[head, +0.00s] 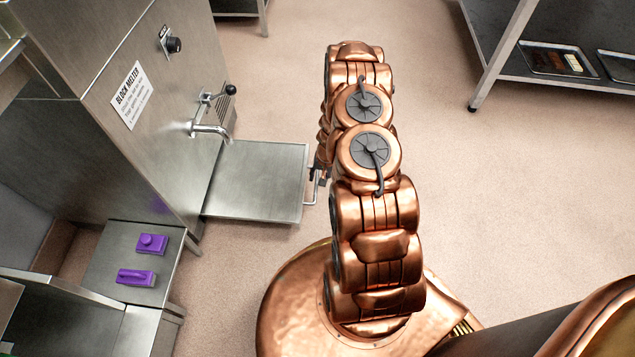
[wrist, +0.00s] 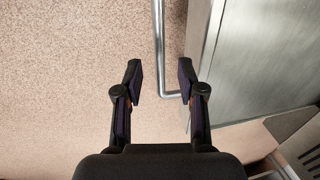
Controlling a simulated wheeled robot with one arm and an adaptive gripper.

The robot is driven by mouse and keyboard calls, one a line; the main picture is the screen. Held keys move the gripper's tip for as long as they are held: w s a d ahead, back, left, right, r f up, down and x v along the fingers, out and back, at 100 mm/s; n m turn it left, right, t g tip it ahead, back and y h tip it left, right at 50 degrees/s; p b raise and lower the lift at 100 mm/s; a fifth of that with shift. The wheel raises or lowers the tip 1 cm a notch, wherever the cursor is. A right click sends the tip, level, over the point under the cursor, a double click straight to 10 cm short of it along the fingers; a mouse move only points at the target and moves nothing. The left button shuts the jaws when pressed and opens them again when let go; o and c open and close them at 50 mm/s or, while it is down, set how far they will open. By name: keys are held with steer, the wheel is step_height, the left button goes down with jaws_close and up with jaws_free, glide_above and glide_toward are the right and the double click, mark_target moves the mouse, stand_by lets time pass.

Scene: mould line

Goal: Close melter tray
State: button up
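The block melter (head: 150,90) is a steel cabinet at the left in the head view. Its flat steel melter tray (head: 255,180) sticks out to the right, below the tap. A metal bar handle (head: 313,187) is on the tray's right edge. In the wrist view the tray (wrist: 265,65) fills the upper right and its handle (wrist: 159,45) runs down between my fingers, then bends right. My gripper (wrist: 160,80) is open, with a gap on both sides of the bar; I cannot tell the depth between them. In the head view my arm mostly hides the gripper.
A tap (head: 210,130) with a lever stands above the tray's back edge. A low steel stand (head: 130,225) with two purple pieces is at lower left. A shelf (head: 550,80) with trays stands at upper right. The floor (head: 480,220) right of my arm is clear.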

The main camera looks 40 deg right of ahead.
mark_target(317, 183)
steer(key=shift+w+a+f+b, duration=0.1)
steer(key=shift+a+f+b, duration=0.05)
steer(key=shift+f, duration=0.65)
steer(key=shift+w+a+f+b, duration=0.1)
steer(key=shift+a+f+b, duration=0.05)
steer(key=shift+f, duration=0.65)
jaws_close()
